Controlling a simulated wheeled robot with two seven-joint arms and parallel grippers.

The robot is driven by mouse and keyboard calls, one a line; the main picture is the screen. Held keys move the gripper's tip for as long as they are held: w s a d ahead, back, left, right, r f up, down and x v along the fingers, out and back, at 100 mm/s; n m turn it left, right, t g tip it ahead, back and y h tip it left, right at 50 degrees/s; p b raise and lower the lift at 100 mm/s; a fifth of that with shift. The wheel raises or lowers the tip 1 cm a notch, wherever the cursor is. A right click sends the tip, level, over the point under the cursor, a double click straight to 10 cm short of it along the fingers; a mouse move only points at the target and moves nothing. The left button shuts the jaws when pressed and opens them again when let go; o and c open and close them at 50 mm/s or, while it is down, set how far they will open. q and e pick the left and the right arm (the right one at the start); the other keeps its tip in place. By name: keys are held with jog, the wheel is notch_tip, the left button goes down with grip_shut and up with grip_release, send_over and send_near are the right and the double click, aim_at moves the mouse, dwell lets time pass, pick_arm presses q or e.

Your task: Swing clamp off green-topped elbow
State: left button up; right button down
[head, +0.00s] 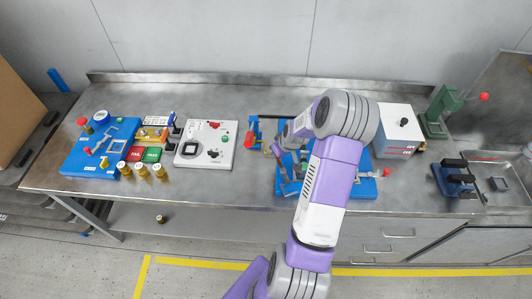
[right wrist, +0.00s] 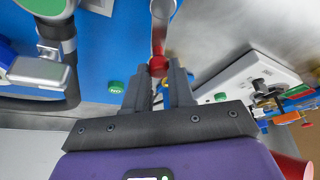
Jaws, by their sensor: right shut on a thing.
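My right gripper (right wrist: 160,80) is shut on a red ball knob (right wrist: 158,66) in the right wrist view. In the head view my right arm covers much of the blue station (head: 360,188), hiding the clamp and elbow. My left gripper is not in view.
A white control panel (head: 205,145) stands left of my arm. Another blue station (head: 80,160) with brass parts beside it is further left. A white box (head: 398,130) and a green press (head: 436,112) stand at the right. Bare steel bench (head: 225,185) shows in front of the panel.

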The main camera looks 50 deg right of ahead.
jog(key=shift+d, duration=0.1)
dwell(0.4)
jog(key=c, duration=1)
grip_release()
jog(key=shift+o, duration=0.2)
jog(key=v, duration=0.7)
jog(key=shift+r, duration=0.3)
jog(key=shift+s, duration=0.1)
